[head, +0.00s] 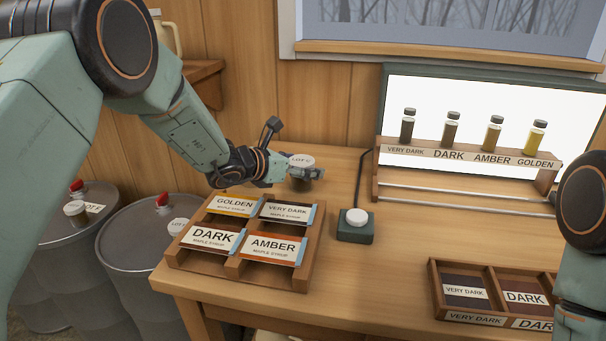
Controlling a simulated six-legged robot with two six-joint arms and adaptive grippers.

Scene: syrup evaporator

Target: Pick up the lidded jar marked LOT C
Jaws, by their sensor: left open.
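A small jar with a pale lid (302,160) stands on the wooden table near its back left. The lid bears small lettering that looks like LOT C. The jar's dark body is partly hidden by my left gripper (298,172). That gripper reaches in from the left at jar height, with a finger across the front of the jar. It is open, and I cannot tell whether a finger touches the jar. My right arm shows at the right edge, but its gripper is out of frame.
A label tray (229,245) sits just in front of the jar. A green button box (355,226) stands to the right. A lightbox rack (465,165) holds several bottles at the back. A divided crate (434,284) lies front right. Steel drums (145,245) stand left.

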